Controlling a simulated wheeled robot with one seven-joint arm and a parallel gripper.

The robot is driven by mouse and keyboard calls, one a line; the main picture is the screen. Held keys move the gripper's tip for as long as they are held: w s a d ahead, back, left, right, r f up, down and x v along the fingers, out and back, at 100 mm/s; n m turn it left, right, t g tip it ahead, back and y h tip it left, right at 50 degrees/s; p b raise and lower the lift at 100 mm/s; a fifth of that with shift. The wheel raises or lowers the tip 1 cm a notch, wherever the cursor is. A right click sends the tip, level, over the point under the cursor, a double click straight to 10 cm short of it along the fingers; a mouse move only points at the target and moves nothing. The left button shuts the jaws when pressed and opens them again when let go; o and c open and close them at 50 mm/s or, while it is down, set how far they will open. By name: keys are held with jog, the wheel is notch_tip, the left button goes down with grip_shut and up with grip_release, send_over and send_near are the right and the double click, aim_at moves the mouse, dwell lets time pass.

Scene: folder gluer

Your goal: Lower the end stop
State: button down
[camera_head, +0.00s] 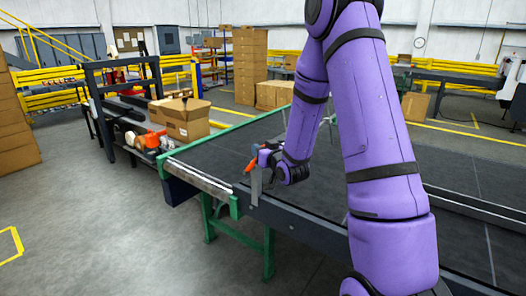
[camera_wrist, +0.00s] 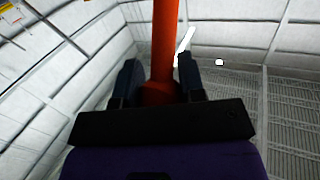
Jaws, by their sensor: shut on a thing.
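My gripper (camera_head: 264,157) is at the near edge of the dark conveyor (camera_head: 250,135), close to its green end frame. It is shut on an orange handle (camera_head: 250,163), likely the end stop's lever. In the wrist view the orange bar (camera_wrist: 165,45) stands between the two dark fingers of my gripper (camera_wrist: 160,80) and runs up out of the picture. A grey upright plate (camera_head: 256,189) shows just below the handle at the conveyor's side. My gripper hides part of the handle, and I cannot tell how the plate and handle join.
Open cardboard boxes (camera_head: 186,119) stand on a dark frame beyond the conveyor's left end. Green legs (camera_head: 268,252) support the conveyor's near side. Stacked cartons (camera_head: 250,55) and yellow rails (camera_head: 45,93) are farther back.

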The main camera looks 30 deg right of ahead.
jog(key=shift+w+a+r+g, duration=0.2)
jog(key=shift+w+r+g, duration=0.2)
jog(key=shift+w, duration=0.15)
jog(key=w+a+f+n+g+h, duration=0.1)
jog(key=w+a+n+g, duration=0.1)
jog(key=w+g, duration=0.4)
jog(key=w+a+f+n+g+h, duration=0.1)
jog(key=w+a+n+g, duration=0.1)
jog(key=w+g, duration=0.5)
jog(key=shift+w+a+f+h, duration=0.25)
jog(key=shift+a+f+h, duration=0.05)
jog(key=shift+a+h, duration=0.15)
jog(key=c, duration=0.7)
grip_release()
jog(key=shift+f, duration=0.1)
jog(key=v, duration=1.1)
jog(key=shift+w+d, duration=0.1)
jog(key=shift+w, duration=0.05)
